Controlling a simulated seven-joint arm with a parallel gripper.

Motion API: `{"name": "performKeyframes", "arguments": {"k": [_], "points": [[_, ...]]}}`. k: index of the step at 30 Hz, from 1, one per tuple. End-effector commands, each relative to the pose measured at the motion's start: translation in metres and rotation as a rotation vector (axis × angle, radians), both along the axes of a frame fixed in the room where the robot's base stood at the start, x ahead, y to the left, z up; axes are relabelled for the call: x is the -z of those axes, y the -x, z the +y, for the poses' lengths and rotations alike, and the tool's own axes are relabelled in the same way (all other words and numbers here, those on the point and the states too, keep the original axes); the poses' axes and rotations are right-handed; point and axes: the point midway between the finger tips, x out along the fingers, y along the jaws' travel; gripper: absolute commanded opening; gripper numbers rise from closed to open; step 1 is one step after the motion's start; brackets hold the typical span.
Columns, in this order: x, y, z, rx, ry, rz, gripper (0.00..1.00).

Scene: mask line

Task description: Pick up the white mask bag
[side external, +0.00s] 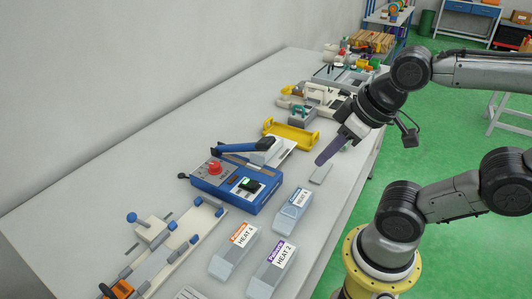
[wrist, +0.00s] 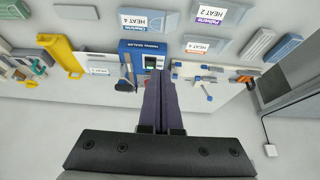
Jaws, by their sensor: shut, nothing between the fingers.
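A small flat pale grey-white piece (side external: 322,174) lies on the table just below my fingertips in the side view. It also shows in the wrist view (wrist: 76,12) at the top left. It may be the white mask bag, but I cannot tell for sure. A white flat sheet (side external: 287,147) lies behind the blue sealer, also seen in the wrist view (wrist: 97,70). My gripper (side external: 321,161) is shut and empty, its purple-grey fingers together above the table. In the wrist view the closed fingers (wrist: 161,80) point toward the sealer.
The blue heat sealer (side external: 236,190) with a red button stands mid-table. Clear labelled boxes (side external: 293,212) stand along the front edge. A yellow tray (side external: 290,135) lies behind the fingers. A rail fixture (side external: 170,255) is at the near left. Machinery (side external: 335,95) fills the far end.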

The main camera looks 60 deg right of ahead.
Motion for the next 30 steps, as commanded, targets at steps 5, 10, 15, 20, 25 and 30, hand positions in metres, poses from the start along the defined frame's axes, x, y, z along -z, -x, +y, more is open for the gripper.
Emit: {"name": "performKeyframes", "arguments": {"k": [5,10,15,20,25,30], "points": [[0.0000,0.0000,0.0000,0.000,0.000,0.000,0.02],[0.0000,0.0000,0.0000,0.000,0.000,0.000,0.32],[0.0000,0.0000,0.0000,0.000,0.000,0.000,0.63],[0.0000,0.0000,0.0000,0.000,0.000,0.000,0.92],[0.0000,0.0000,0.0000,0.000,0.000,0.000,1.00],[0.0000,0.0001,0.0000,-0.024,0.013,0.000,1.00]]}}
